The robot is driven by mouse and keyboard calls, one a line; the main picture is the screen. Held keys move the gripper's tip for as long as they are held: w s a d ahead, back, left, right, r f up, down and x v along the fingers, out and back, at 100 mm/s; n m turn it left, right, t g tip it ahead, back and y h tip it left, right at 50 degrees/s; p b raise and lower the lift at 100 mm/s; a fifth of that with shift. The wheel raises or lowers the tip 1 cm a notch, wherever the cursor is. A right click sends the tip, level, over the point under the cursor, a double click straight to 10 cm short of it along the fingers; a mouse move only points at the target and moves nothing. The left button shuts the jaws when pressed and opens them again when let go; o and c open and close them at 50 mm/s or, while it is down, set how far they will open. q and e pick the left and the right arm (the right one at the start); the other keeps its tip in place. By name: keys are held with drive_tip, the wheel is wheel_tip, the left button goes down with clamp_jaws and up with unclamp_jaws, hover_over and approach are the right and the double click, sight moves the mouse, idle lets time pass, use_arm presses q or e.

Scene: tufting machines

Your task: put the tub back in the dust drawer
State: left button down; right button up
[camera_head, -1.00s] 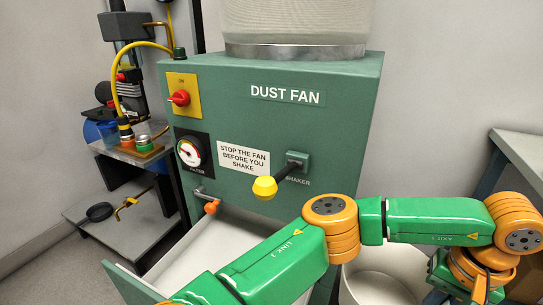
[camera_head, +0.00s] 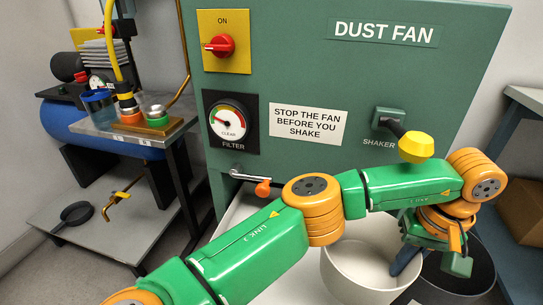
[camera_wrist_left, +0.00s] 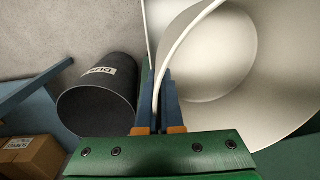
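The white tub (camera_head: 345,268) is at the lower middle of the head view, overlapping the open dust drawer (camera_head: 238,212). The drawer is pulled out below the dust fan and has a pale inside. My left gripper (camera_head: 404,262) is at the tub's right rim. In the left wrist view its blue fingers (camera_wrist_left: 160,105) are closed with the tub's wall (camera_wrist_left: 190,42) between them. The tub looks upright and empty inside. Its base is hidden in the head view, so I cannot tell whether it touches the drawer floor. My right gripper is out of view.
A black dust bin (camera_head: 458,278) stands right of the tub; its label shows in the left wrist view (camera_wrist_left: 100,71). The yellow shaker knob (camera_head: 416,146) and orange-tipped handle (camera_head: 263,188) stick out from the fan cabinet (camera_head: 300,65). A cardboard box (camera_wrist_left: 32,157) is at lower left there.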

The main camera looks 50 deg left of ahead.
sight(350, 250)
use_arm(q)
drive_tip(key=shift+s+a, duration=0.1)
drive_tip(key=shift+f, duration=0.15)
drive_tip(key=a+f+b, duration=0.1)
drive_tip(key=a+f, duration=0.1)
drive_tip(key=a, duration=0.1)
drive_tip(key=shift+s+a+b, duration=0.1)
drive_tip(key=shift+b, duration=0.25)
drive_tip(key=a+f, duration=0.1)
drive_tip(key=a, duration=0.1)
drive_tip(key=a+f, duration=0.1)
drive_tip(key=a, duration=0.1)
drive_tip(key=s+a+b, duration=0.1)
drive_tip(key=a, duration=0.1)
drive_tip(key=shift+f, duration=0.4)
drive_tip(key=a+f, duration=0.2)
drive_tip(key=f, duration=0.1)
drive_tip(key=a+f+b, duration=0.1)
drive_tip(key=f, duration=0.1)
drive_tip(key=shift+s+a, duration=0.35)
drive_tip(key=shift+a, duration=0.05)
wheel_tip(350, 250, down, 3)
drive_tip(key=shift+s+a+f+b, duration=0.1)
drive_tip(key=shift+a+b, duration=0.05)
drive_tip(key=shift+b, duration=0.4)
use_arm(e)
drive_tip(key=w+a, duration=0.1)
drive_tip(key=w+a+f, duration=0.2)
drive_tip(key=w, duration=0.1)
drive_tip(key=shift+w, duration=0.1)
